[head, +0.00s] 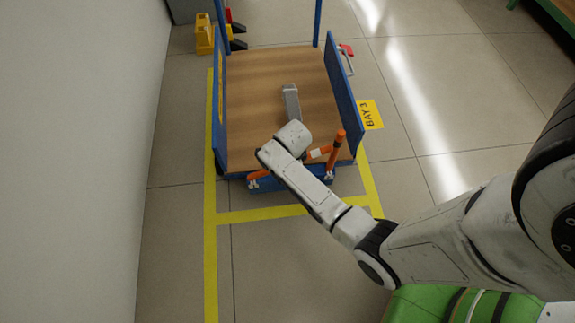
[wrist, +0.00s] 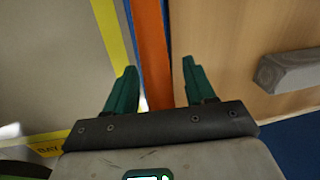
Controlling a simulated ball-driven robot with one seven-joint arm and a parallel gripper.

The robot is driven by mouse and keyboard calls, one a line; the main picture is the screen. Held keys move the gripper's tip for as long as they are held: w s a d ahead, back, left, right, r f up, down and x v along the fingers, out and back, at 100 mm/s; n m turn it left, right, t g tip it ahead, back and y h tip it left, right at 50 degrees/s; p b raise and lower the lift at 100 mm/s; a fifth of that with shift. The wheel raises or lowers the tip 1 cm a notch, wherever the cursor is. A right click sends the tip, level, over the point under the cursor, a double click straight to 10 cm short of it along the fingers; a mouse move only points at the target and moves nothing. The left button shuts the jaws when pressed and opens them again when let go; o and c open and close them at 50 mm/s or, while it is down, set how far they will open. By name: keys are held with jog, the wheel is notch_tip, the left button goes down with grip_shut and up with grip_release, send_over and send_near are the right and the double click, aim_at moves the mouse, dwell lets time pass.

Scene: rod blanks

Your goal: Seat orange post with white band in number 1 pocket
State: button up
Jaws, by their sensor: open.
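In the head view an orange post (head: 336,152) stands nearly upright at the cart's front right corner. A third bit of orange (head: 256,176) shows left of my arm. A blue holder (head: 290,183) runs along the cart's front edge, with small white marks; no pocket number is readable. In the wrist view my gripper (wrist: 158,66) is open, with an orange post (wrist: 150,35) running between its green fingers, apart from both. A small white patch shows near its lower end. The head view hides my fingers.
A grey bar (head: 291,102) lies on the cart's wooden deck (head: 260,80). Blue side panels (head: 345,100) edge the deck. Yellow floor lines and a BAY 3 sign (head: 370,114) surround the cart. A white wall (head: 70,160) stands at left.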

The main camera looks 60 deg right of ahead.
jog(key=shift+c, duration=0.2)
grip_shut()
jog(key=shift+r, duration=0.1)
